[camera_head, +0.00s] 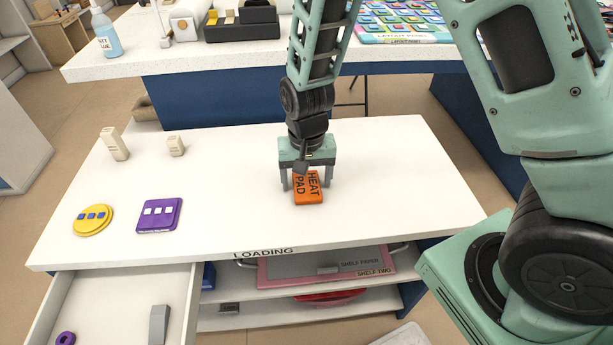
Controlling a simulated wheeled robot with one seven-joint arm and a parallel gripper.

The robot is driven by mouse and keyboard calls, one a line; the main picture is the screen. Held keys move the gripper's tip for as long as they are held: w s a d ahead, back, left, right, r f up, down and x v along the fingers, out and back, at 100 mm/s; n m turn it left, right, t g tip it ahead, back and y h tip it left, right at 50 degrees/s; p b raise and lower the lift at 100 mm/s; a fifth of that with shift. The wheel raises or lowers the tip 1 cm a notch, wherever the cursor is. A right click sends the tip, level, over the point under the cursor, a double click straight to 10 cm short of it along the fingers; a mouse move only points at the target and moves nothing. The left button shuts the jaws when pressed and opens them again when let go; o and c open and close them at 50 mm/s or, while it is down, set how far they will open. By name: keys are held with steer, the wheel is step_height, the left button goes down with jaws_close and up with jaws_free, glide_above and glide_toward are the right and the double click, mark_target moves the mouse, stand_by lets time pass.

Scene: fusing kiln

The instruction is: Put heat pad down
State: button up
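The heat pad (308,193) is an orange block with dark "HEAT PAD" lettering. It is at the right-middle of the white loading table (390,205), and it looks to be at or very near the table top. My gripper (307,184) points down over the pad, with one grey finger on each side of it. The left finger seems to stand a little clear of the pad. The right finger is close to the pad's edge. I cannot tell whether the fingers touch it. The pad's far end is partly hidden by the gripper.
An open drawer (115,305) juts out at front left. The table right of the pad is clear. A higher counter (240,55) runs behind.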

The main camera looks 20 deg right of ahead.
mark_target(307, 183)
steer(key=shift+r, duration=0.1)
step_height(307, 183, up, 12)
steer(key=p, duration=0.2)
steer(key=s+a+r+n, duration=0.3)
steer(key=s+n, duration=0.2)
steer(key=s, duration=0.5)
steer(key=s+a+r+n, duration=0.3)
steer(key=s+n, duration=0.3)
steer(key=s, duration=0.4)
steer(key=shift+s+r+y, duration=0.3)
steer(key=shift+r, duration=0.2)
steer(key=shift+a, duration=0.1)
